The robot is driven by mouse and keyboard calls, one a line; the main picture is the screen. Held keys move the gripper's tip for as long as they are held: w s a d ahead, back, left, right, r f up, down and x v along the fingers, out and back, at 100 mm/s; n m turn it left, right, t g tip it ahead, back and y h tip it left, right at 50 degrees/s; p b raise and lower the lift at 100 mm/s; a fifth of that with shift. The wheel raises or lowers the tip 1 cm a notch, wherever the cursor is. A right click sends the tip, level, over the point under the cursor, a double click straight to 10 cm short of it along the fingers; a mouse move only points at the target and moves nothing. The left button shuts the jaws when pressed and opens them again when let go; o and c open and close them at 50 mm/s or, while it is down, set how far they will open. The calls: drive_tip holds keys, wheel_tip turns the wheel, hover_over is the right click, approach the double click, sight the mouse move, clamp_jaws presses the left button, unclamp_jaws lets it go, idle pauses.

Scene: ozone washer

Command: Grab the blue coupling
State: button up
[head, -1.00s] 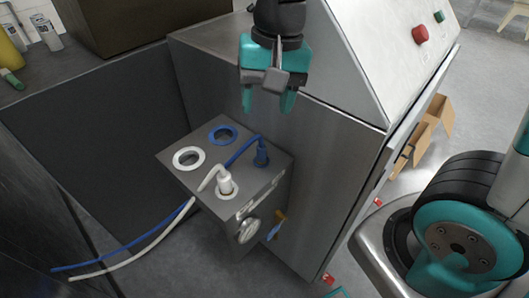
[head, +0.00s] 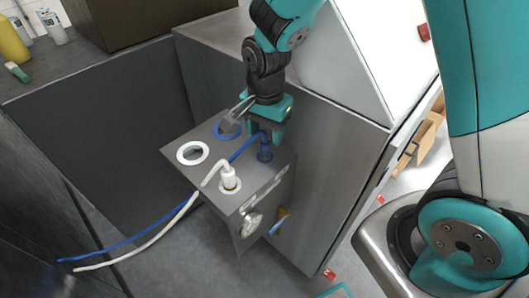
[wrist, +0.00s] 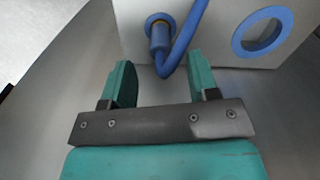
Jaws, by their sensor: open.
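The blue coupling (head: 265,151) stands upright in the top of a grey metal box, with a blue hose running from it to the left. In the wrist view the blue coupling (wrist: 159,35) is ahead of the fingertips, roughly between their lines and nearer the left finger. My gripper (head: 265,134) is open and empty, its teal fingers pointing down just behind the coupling in the head view. In the wrist view my gripper (wrist: 160,75) shows both fingers apart, with the blue hose bending near the gap. I cannot tell whether a finger touches the coupling.
The grey box (head: 216,191) also carries a white coupling (head: 230,179) with a white hose, a white ring (head: 192,153) and a blue ring (head: 228,129). A valve wheel (head: 251,222) is on its front. A metal cabinet (head: 322,185) stands close behind and right.

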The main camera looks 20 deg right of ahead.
sight(265, 142)
wheel_tip(265, 142, down, 5)
drive_tip(key=shift+a+f+p, duration=0.1)
drive_tip(key=shift+f+p, duration=0.1)
drive_tip(key=shift+p, duration=0.1)
clamp_jaws()
